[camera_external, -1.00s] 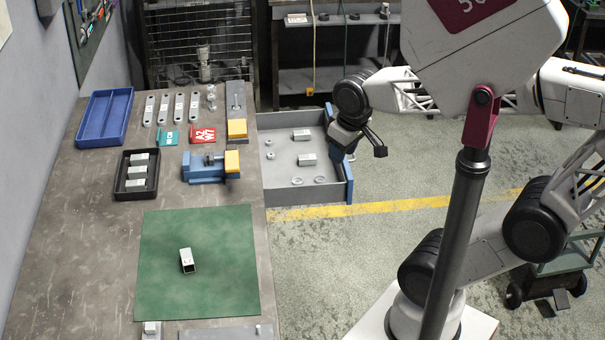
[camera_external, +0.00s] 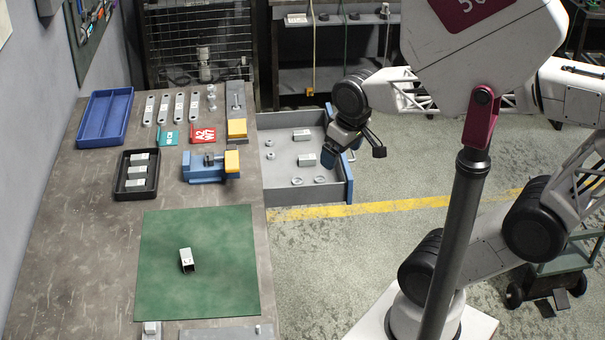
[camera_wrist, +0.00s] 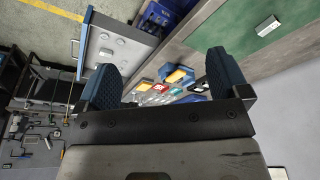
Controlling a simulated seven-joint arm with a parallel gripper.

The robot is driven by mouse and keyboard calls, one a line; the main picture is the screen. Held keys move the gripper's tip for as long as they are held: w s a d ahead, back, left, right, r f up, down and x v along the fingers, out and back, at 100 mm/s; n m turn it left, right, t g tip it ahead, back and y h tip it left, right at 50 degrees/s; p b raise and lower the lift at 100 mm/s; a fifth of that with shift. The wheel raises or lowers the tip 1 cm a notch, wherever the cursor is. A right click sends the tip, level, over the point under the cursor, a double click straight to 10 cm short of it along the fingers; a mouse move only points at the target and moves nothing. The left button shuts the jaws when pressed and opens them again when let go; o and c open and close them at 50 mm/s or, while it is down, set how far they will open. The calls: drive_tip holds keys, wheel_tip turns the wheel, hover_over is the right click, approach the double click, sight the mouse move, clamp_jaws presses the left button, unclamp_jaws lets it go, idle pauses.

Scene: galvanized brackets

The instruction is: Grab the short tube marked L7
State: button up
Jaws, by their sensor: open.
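A short square metal tube (camera_external: 187,260) lies on the green mat (camera_external: 240,295), with dark marks that I cannot read; it also shows in the wrist view (camera_wrist: 267,26). Several similar tubes lie elsewhere: some in the black tray (camera_external: 118,190), two in the open drawer (camera_external: 285,190), one at the bench's front edge (camera_external: 151,329). I cannot read L7 on any of them. My gripper (camera_external: 331,158) is over the right end of the drawer, away from the mat. In the wrist view its blue fingers (camera_wrist: 163,80) are wide apart with nothing between them.
The bench holds a blue tray (camera_external: 84,125), a blue and yellow vise (camera_external: 205,175), flat brackets (camera_external: 164,108), a red tag (camera_external: 203,136) and a teal tag (camera_external: 168,138). A grey wall stands along the left. Most of the mat is clear around its tube.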

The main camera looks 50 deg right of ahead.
drive_tip(key=w+a+f+m+y, duration=0.5)
drive_tip(key=w+a+m, duration=0.1)
drive_tip(key=a, duration=0.4)
drive_tip(key=w+a+f+m+y, duration=0.5)
drive_tip(key=w+a+m, duration=0.1)
drive_tip(key=a, duration=0.4)
drive_tip(key=m+t+y, duration=0.1)
drive_tip(key=m+t, duration=0.4)
drive_tip(key=m, duration=0.7)
approach(184, 257)
drive_tip(key=shift+w+a+r, duration=0.15)
drive_tip(key=shift+a+r, duration=0.05)
drive_tip(key=shift+a, duration=0.25)
drive_tip(key=shift+w+f+m, duration=0.2)
drive_tip(key=shift+f+m, duration=0.1)
drive_tip(key=shift+f, duration=0.2)
drive_tip(key=shift+a, duration=0.15)
drive_tip(key=shift+x, duration=1.2)
drive_tip(key=shift+w, duration=0.1)
